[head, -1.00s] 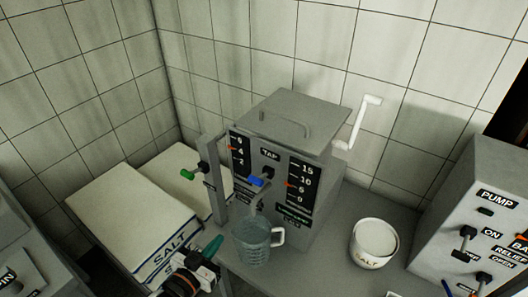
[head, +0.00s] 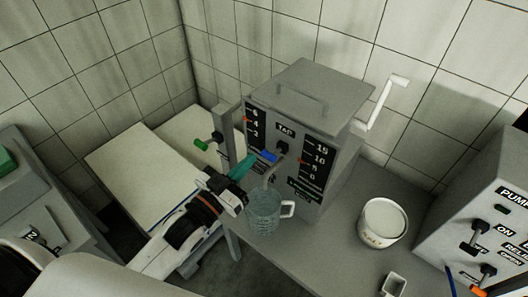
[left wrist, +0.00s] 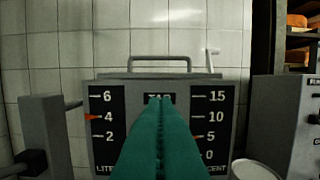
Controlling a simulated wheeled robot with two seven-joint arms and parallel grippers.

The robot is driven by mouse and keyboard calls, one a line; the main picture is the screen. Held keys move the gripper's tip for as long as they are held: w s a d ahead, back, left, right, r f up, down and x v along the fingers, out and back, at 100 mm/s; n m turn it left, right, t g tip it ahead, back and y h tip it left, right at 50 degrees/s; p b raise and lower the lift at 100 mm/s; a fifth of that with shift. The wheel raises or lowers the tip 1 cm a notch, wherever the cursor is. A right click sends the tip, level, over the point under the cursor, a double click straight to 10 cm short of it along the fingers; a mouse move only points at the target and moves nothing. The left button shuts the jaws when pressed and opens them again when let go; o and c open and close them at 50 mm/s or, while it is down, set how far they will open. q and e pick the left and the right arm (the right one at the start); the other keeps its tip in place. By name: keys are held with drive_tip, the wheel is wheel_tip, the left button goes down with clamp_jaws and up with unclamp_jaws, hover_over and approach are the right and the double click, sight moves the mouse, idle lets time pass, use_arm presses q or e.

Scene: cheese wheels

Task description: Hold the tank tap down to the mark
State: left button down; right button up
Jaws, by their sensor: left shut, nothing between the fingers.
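The grey tank (head: 318,87) stands on the bench, with a tap (head: 282,149) under the TAP label on its front. The tap has a blue handle (head: 268,156) and a spout above a clear jug (head: 264,214). My left gripper (head: 250,158) has teal fingers, shut and empty, their tips just left of the blue handle; I cannot tell whether they touch. In the left wrist view the fingers (left wrist: 158,105) hide the tap. There, an orange pointer (left wrist: 92,117) is near 4 on the litre scale; another (left wrist: 199,136) is near 5 on the percent scale. My right gripper is out of view.
A white salt pot (head: 383,223) and a small white cup (head: 393,285) are on the bench to the right. The pump box (head: 495,215) is at far right.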

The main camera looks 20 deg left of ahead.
use_arm(q)
drive_tip(key=r+p, duration=0.1)
drive_tip(key=p, duration=0.1)
hover_over(273, 153)
drive_tip(key=v, duration=0.2)
drive_tip(key=shift+s+a+r, duration=0.15)
drive_tip(key=shift+r, duration=0.2)
drive_tip(key=f, duration=0.2)
drive_tip(key=s+f, duration=0.1)
drive_tip(key=f, duration=0.1)
drive_tip(key=shift+a+f+p, duration=0.15)
drive_tip(key=shift+f+p, duration=0.05)
drive_tip(key=shift+p, duration=0.2)
